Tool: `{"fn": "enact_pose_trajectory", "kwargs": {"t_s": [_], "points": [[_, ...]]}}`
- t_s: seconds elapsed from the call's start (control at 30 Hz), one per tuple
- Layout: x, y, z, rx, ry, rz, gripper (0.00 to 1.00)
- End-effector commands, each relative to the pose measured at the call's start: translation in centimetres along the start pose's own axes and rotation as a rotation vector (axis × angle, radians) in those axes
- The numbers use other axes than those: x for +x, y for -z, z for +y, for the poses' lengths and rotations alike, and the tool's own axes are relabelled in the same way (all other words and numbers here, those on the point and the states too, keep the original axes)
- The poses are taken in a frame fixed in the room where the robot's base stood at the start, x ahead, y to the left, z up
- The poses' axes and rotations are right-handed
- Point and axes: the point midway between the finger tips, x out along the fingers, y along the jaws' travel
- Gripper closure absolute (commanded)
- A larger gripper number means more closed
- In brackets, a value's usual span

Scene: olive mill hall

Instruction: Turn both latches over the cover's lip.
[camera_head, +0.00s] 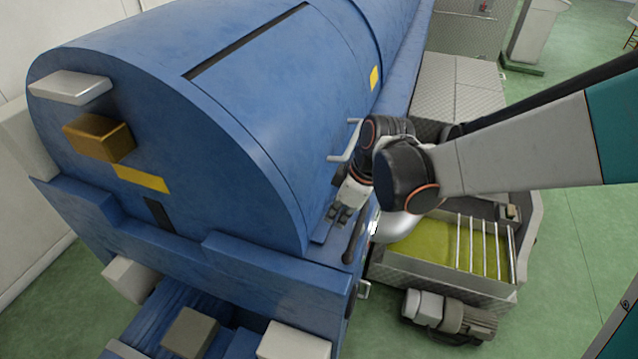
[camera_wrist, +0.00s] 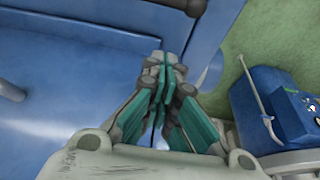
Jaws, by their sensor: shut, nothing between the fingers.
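The rounded blue cover (camera_head: 240,110) lies on the blue machine body, with its lip along the right side. My gripper (camera_head: 338,216) is shut and empty, pointing down close over the lip near the cover's front right corner. In the wrist view my gripper's fingertips (camera_wrist: 166,72) are together in front of blue metal; whether they touch it I cannot tell. A dark grey lever (camera_head: 353,240), possibly a latch, stands beside my gripper at the lip. A second latch cannot be made out; my arm hides part of the lip.
A pale bar handle (camera_head: 345,142) sticks out of the cover behind my gripper. A metal trough (camera_head: 440,270) with olive-green contents and bars stands at right, with a motor (camera_head: 450,314) in front. In the wrist view, a pale rod (camera_wrist: 255,95) crosses a blue unit at right.

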Motion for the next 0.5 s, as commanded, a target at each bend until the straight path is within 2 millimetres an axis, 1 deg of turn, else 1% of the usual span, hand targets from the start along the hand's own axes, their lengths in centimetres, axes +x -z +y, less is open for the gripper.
{"fn": "enact_pose_trajectory", "kwargs": {"t_s": [0.3, 0.37, 0.5], "points": [[0.2, 0.0, 0.0, 0.001, -0.001, 0.000, 1.00], [0.6, 0.0, 0.0, 0.001, -0.001, 0.000, 1.00], [2.3, -0.1, 0.0, 0.001, -0.001, 0.000, 1.00]]}}
